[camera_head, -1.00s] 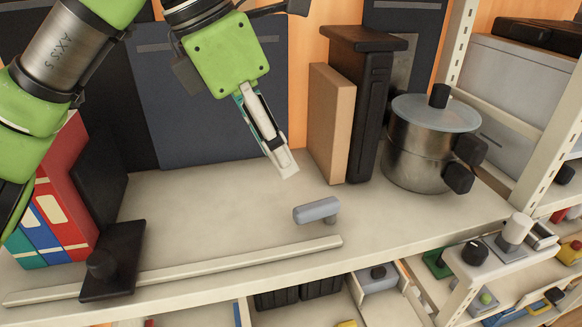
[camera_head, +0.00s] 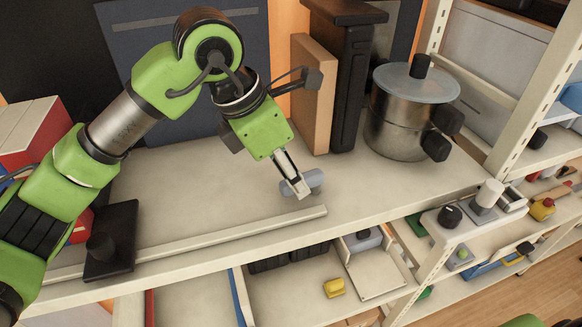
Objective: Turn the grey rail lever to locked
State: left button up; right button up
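The grey rail lever (camera_head: 314,180) is a short rounded handle on the shelf top, just behind the right end of the pale rail (camera_head: 190,243). My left gripper (camera_head: 302,190) reaches down to it, and its fingertips cover the lever's left part. The fingers look close together; I cannot tell whether they touch or grip the lever. My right gripper is not in view.
A black block with a knob (camera_head: 110,242) sits across the rail's left part. A steel pot (camera_head: 408,115) and upright brown and black boards (camera_head: 313,95) stand behind the lever. Lower shelves hold small items, including a yellow one (camera_head: 334,288). The shelf's middle is fairly clear.

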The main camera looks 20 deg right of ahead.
pick_arm(q)
jog(key=shift+d+f, duration=0.15)
jog(key=shift+f, duration=0.15)
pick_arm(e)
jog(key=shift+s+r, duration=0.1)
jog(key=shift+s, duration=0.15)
pick_arm(q)
grip_shut()
jog(key=shift+w+f+m+b, duration=0.25)
jog(key=shift+m+b, duration=0.25)
jog(key=shift+b, duration=0.65)
jog(key=shift+w+r+m+g+b, duration=0.2)
jog(key=shift+m+g+b, duration=0.1)
jog(key=shift+m+g, duration=0.1)
jog(key=shift+r, duration=0.1)
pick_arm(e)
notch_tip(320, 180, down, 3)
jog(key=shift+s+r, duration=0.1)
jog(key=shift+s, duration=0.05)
